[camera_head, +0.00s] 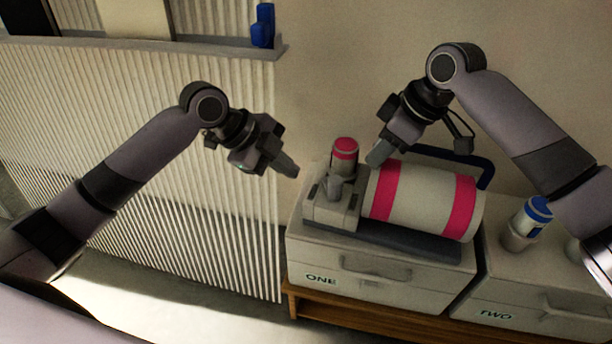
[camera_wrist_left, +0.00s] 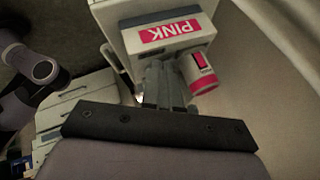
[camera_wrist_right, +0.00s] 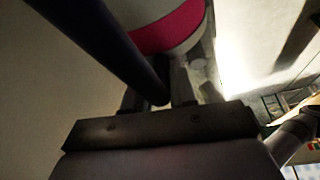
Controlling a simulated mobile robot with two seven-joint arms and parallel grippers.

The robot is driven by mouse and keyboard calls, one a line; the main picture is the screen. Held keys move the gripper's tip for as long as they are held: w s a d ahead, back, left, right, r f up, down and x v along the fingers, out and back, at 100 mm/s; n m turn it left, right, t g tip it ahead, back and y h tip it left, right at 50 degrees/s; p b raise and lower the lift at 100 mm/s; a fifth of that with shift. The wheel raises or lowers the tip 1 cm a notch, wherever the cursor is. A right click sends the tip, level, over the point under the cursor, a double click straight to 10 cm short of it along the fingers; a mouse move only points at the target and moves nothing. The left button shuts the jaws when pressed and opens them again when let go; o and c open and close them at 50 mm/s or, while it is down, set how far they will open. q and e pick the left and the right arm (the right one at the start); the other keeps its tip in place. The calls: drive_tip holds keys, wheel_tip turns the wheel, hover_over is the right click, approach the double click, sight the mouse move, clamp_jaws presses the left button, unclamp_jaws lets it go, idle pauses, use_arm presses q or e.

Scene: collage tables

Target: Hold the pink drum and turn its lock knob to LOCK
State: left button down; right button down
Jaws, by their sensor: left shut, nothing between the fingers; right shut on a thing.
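The pink drum (camera_head: 415,198) is a white cylinder with two pink bands, lying on its side in a grey cradle. A grey end housing (camera_head: 322,212) stands at its left end. The left wrist view shows an upside-down PINK label (camera_wrist_left: 172,32) there. A small grey upright part (camera_head: 334,186) stands on the housing; I cannot tell if it is the lock knob, and no LOCK mark is readable. My left gripper (camera_head: 294,171) is shut and empty, left of the housing. My right gripper (camera_head: 376,156) is shut on a dark blue bar (camera_wrist_right: 115,45) behind the drum.
A pink-capped canister (camera_head: 345,154) stands beside the housing. The cradle rests on drawer box ONE (camera_head: 320,281); box TWO (camera_head: 540,305) is to its right, with a blue-capped canister (camera_head: 534,214) on it. A ribbed panel (camera_head: 150,130) with a ledge fills the left.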

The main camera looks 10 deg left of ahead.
use_arm(q)
drive_tip(key=a+r, duration=0.2)
drive_tip(key=r, duration=0.1)
drive_tip(key=a+r, duration=0.1)
drive_tip(key=shift+w+a+r, duration=0.25)
drive_tip(key=shift+w+r, duration=0.05)
drive_tip(key=c, duration=1.4)
unclamp_jaws()
drive_tip(key=shift+a+r, duration=0.15)
drive_tip(key=shift+r, duration=0.05)
drive_tip(key=shift+c, duration=0.2)
drive_tip(key=o, duration=0.5)
drive_tip(key=shift+f, duration=0.15)
drive_tip(key=shift+o, duration=0.5)
drive_tip(key=s+d+f+n+t+y, duration=0.1)
drive_tip(key=d+f+n, duration=0.2)
drive_tip(key=f, duration=0.2)
drive_tip(key=shift+s+d+f+n+y, duration=0.2)
drive_tip(key=shift+s+f+n+y, duration=0.1)
drive_tip(key=shift+s+n, duration=0.1)
drive_tip(key=s+d+f+n+t, duration=0.2)
drive_tip(key=d+n, duration=0.1)
drive_tip(key=shift+f+n+y, duration=0.1)
drive_tip(key=shift+n+y, duration=0.2)
drive_tip(key=n+t, duration=0.7)
drive_tip(key=n, duration=0.4)
approach(333, 184)
drive_tip(key=shift+y, duration=0.4)
drive_tip(key=x, duration=1.1)
drive_tip(key=shift+d, duration=0.35)
